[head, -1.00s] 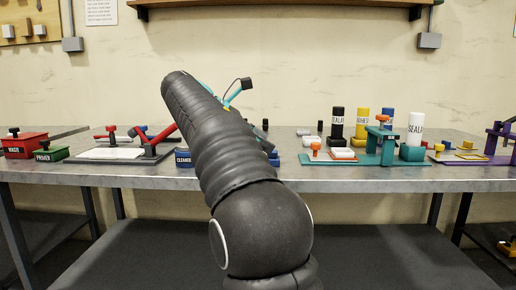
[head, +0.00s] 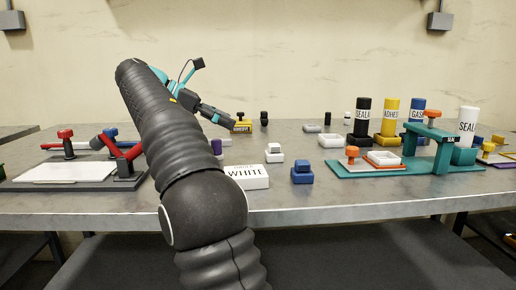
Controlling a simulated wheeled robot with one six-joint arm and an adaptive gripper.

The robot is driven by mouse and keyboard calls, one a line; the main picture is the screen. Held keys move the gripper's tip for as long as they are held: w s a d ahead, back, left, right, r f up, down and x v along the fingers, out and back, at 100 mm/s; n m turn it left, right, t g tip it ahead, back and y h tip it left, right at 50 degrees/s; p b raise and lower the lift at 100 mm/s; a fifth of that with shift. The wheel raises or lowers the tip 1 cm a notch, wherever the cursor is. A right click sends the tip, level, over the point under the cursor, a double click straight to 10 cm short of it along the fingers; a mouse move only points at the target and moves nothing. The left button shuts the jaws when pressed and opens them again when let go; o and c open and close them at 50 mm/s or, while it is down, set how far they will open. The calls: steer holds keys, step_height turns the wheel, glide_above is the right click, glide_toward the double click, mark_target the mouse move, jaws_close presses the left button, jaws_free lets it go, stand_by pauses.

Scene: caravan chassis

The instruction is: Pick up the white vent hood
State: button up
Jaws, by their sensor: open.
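A small white stepped block (head: 274,153) stands upright on the grey table, behind and right of a white box lettered WHITE (head: 245,178). It looks like the white vent hood. A blue piece of like shape (head: 302,172) stands to its right and nearer. Another low white piece (head: 330,140) lies farther back, and I cannot tell its kind. My gripper (head: 228,119) points right, above the table and up-left of the white block. It is open and empty, apart from everything. My arm hides part of the table to the left.
A teal fixture (head: 440,150) with a white tray and orange knob fills the right side. Black (head: 362,120), yellow (head: 389,118) and blue bottles stand behind it. A yellow-black block (head: 241,124) sits behind my gripper. A red-armed press (head: 124,155) with a white plate stands left.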

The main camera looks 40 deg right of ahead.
steer(key=b, duration=0.4)
glide_toward(274, 144)
steer(key=x, duration=0.3)
steer(key=shift+s+r, duration=0.1)
steer(key=shift+s, duration=0.05)
steer(key=shift+b+x, duration=1.1)
steer(key=shift+x, duration=1.55)
steer(key=shift+a, duration=0.1)
jaws_close()
